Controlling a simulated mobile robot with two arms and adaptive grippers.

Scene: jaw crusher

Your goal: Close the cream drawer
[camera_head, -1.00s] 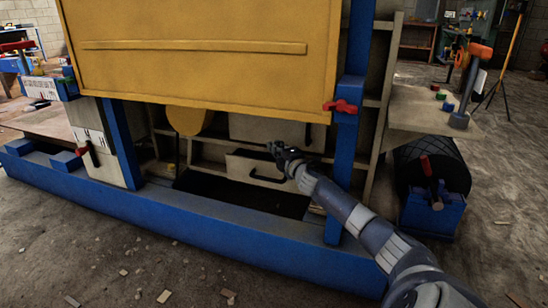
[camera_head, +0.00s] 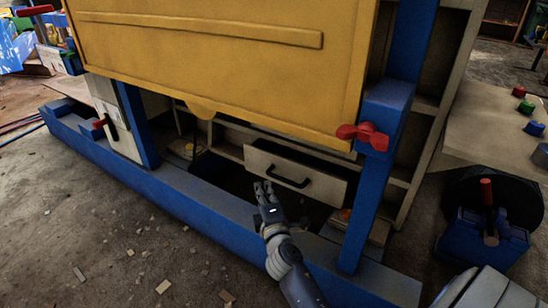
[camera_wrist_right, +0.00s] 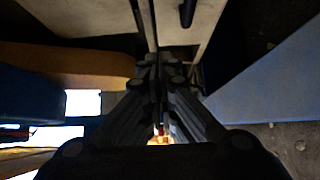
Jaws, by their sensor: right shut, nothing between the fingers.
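The cream drawer (camera_head: 322,183) has a black bar handle (camera_head: 291,179) and sits low in the shelving behind the blue frame, under the yellow panel. How far it stands out is hard to tell. My right gripper (camera_head: 264,187) is shut and empty, just left of the handle, in front of the drawer's lower left part. Contact cannot be told. In the right wrist view the closed fingers (camera_wrist_right: 153,62) point up toward a pale panel (camera_wrist_right: 200,25) with a dark bar. My left gripper is not in view.
The blue base beam (camera_head: 190,197) runs below the drawer. A blue post (camera_head: 371,180) with a red knob (camera_head: 366,137) stands on the right. The yellow panel (camera_head: 215,60) hangs over the drawer. A dark opening lies beneath it. The floor in front is mostly clear, with small chips.

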